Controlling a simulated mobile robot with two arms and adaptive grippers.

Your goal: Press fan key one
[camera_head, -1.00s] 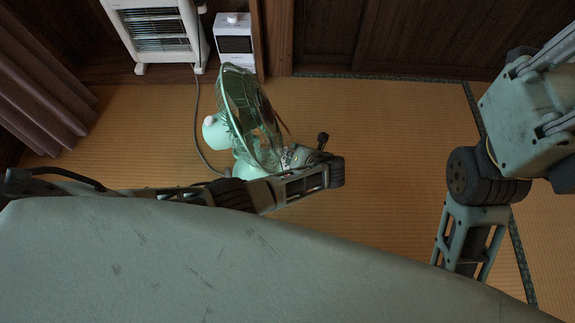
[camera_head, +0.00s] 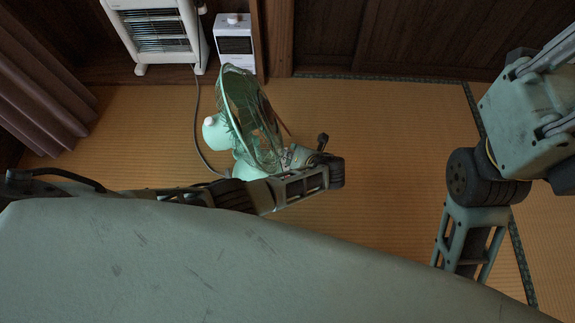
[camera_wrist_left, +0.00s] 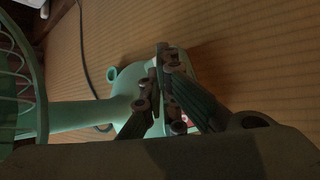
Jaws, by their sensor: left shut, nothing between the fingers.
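A mint-green fan (camera_head: 247,122) stands on the tatami, its round wire cage turned toward the right. Its stem and base (camera_wrist_left: 128,88) also show in the left wrist view. My left gripper (camera_head: 292,157) is at the fan's base, just right of the cage. In the left wrist view the fingers of my left gripper (camera_wrist_left: 164,52) are shut and empty over the base, overlapping it in the picture. I cannot tell whether they touch it. A small red patch shows on the base between the finger links. The fan keys are hidden behind the fingers. My right gripper is out of view.
A white heater (camera_head: 160,38) and a small white box-shaped appliance (camera_head: 234,44) stand at the back wall. A grey cord (camera_head: 196,125) runs along the floor left of the fan. A curtain (camera_head: 40,85) hangs at the left. Open tatami (camera_head: 385,150) lies right of the fan.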

